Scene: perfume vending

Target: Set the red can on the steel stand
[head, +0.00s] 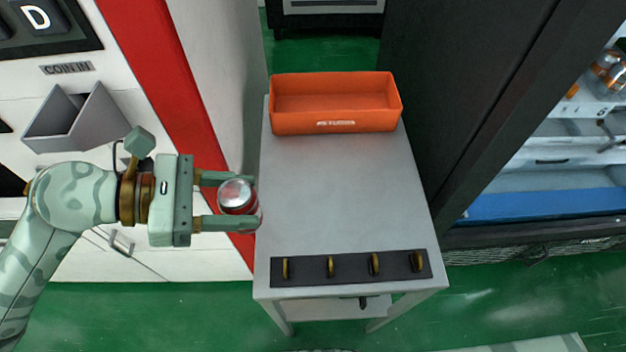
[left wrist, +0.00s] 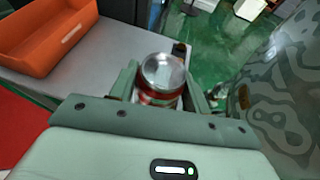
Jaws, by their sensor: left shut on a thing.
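The red can (head: 238,196) has a silver top and is upright between the fingers of my left gripper (head: 228,201), which is shut on it. It also shows in the left wrist view (left wrist: 161,80), between the two fingers. In the head view the can is at the left edge of the steel stand (head: 340,190), overlapping that edge in the picture. I cannot tell whether its base touches the top; the base is hidden from above. My right gripper is not in view.
An orange bin (head: 335,122) sits at the back of the stand. A dark strip with several brass hooks (head: 352,267) runs along the front. The middle of the top is bare. A white and red machine (head: 170,70) stands left, a dark cabinet (head: 450,90) right.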

